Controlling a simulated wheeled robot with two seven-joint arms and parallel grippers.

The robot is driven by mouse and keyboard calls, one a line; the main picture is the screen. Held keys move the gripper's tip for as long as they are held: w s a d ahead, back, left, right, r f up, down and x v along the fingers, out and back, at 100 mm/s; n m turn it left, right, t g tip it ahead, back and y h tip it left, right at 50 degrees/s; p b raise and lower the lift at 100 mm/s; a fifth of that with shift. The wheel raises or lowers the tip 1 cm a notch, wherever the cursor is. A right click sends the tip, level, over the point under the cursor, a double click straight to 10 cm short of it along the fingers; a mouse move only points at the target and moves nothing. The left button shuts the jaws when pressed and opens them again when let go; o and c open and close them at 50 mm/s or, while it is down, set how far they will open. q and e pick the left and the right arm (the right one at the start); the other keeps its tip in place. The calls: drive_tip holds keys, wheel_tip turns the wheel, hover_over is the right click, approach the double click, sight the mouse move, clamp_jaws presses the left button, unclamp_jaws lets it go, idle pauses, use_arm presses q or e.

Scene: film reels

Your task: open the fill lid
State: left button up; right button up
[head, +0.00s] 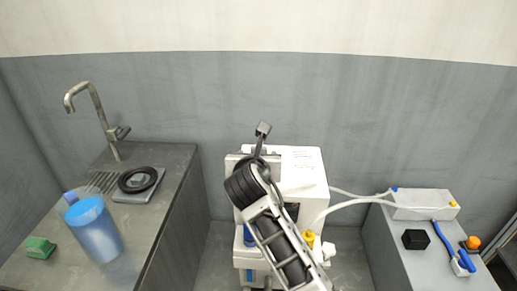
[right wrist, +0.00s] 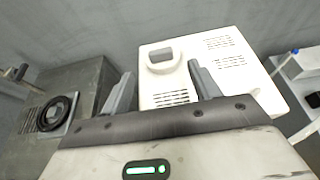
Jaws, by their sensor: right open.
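A white machine (head: 308,165) stands in the middle against the back wall. In the right wrist view its top (right wrist: 225,62) shows vent slots and a raised white part with a grey centre (right wrist: 161,56), which looks like the fill lid; it appears closed. In the head view my right arm hides much of the machine's top left. My right gripper (head: 263,129) is above the machine's back left. In the right wrist view the gripper (right wrist: 161,69) has its fingers apart with nothing between them, and the raised part shows beyond the gap. My left gripper is out of view.
At left, a counter holds a tap (head: 92,105), a black ring on a grey pad (head: 150,194), a blue jug (head: 92,230) and a green sponge (head: 40,247). At right, a grey bench carries a white box (head: 422,204), a black cube (head: 415,239) and hoses leading to the machine.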

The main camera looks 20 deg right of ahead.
drive_tip(key=x, duration=0.9)
drive_tip(key=shift+w+f+b, duration=0.2)
drive_tip(key=shift+w+b, duration=0.1)
drive_tip(key=shift+b, duration=0.05)
drive_tip(key=shift+c, duration=0.3)
